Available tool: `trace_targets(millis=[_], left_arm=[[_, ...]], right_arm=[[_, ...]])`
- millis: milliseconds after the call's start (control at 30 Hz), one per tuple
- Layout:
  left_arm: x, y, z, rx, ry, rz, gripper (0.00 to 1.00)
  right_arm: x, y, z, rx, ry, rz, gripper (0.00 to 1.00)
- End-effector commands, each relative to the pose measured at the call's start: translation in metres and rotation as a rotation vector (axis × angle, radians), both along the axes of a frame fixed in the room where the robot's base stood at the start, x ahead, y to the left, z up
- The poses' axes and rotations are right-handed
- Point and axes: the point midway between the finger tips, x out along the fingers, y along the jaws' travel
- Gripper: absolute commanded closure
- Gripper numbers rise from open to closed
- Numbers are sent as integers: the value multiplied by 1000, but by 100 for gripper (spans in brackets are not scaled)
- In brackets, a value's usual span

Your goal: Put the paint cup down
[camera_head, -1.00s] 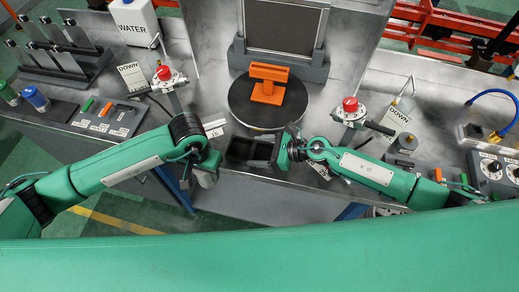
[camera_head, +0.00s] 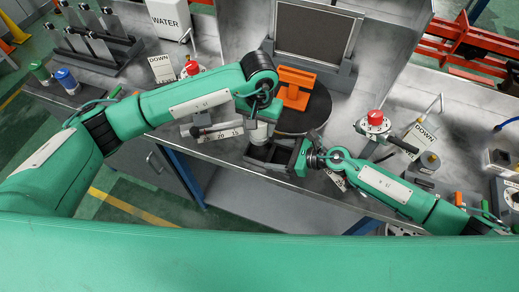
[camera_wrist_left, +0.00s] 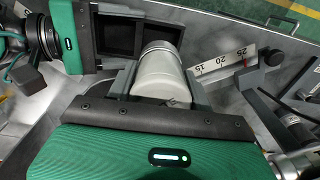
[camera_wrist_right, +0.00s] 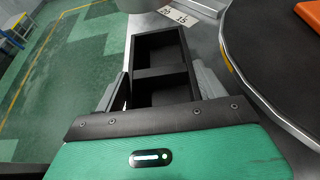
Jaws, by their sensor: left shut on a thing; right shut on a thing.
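The paint cup (camera_wrist_left: 160,80), a pale grey-white cylinder, is between the fingers of my left gripper (camera_wrist_left: 160,92). In the head view the cup (camera_head: 259,133) shows below the left wrist, at the back edge of a black two-compartment tray (camera_head: 250,159). My left gripper (camera_head: 259,122) is shut on the cup. The tray also shows in the left wrist view (camera_wrist_left: 119,16), just beyond the cup. I cannot tell whether they touch. My right gripper (camera_head: 303,157) is shut on the right end of the tray, whose compartments look empty in the right wrist view (camera_wrist_right: 162,72).
A black turntable (camera_head: 312,117) with an orange block (camera_head: 296,92) is just behind. A numbered scale strip (camera_head: 222,133) lies left of the tray. Red-topped devices stand at left (camera_head: 191,69) and right (camera_head: 375,118). The bench's front edge runs close to the tray.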

Motion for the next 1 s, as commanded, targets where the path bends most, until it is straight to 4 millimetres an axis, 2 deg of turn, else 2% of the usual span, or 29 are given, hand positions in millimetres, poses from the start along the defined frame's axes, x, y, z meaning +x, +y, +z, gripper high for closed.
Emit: trace_targets(millis=[200, 467, 633, 1000], left_arm=[[-1, -1, -41, 1, 6, 0, 80], [-1, -1, -64, 0, 3, 0, 80], [-1, -1, -88, 0, 4, 0, 80], [0, 0, -94, 1, 1, -1, 80]], right_arm=[[0, 0, 0, 1, 0, 0, 53], [0, 0, 0, 1, 0, 0, 53], [0, 0, 0, 1, 0, 0, 53], [0, 0, 0, 1, 0, 0, 53]])
